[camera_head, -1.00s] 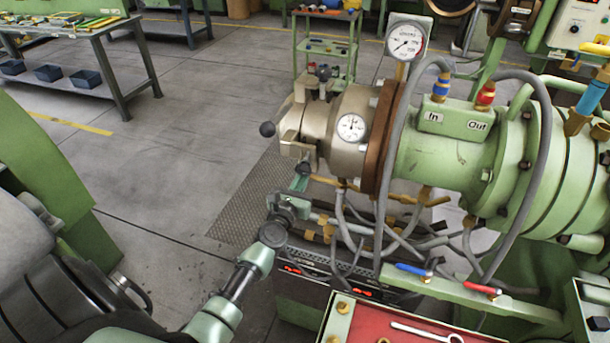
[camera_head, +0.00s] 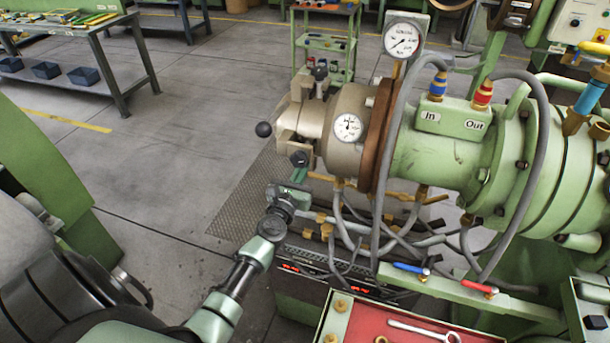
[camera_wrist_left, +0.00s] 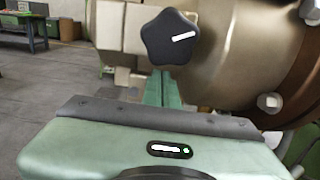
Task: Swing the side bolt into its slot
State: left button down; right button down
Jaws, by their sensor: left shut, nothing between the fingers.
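The extruder head (camera_head: 345,130) is a bronze-coloured cylinder with a small dial on its side. A bolt with a black star knob (camera_head: 300,159) shows at its lower front, taken here as the side bolt. That knob also shows close up in the left wrist view (camera_wrist_left: 170,37), with a white mark on it. My left gripper (camera_head: 299,175) is shut and empty, its green fingers (camera_wrist_left: 163,90) just below the knob. I cannot tell whether they touch it. The bolt's shank and slot are not clearly seen. My right gripper is in neither view.
A black ball handle (camera_head: 264,129) sticks out left of the head, and another knob (camera_head: 320,73) stands on top. Grey hoses (camera_head: 345,225) hang below the head. A red tray (camera_head: 390,325) with a wrench is at the front.

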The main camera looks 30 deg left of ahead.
pick_arm(q)
jog(key=s+d+f+b, duration=0.2)
jog(key=s+f+b, duration=0.1)
jog(key=s, duration=0.7)
jog(key=shift+s+d, duration=0.2)
jog(key=shift+s, duration=0.05)
dwell(0.3)
dwell(0.4)
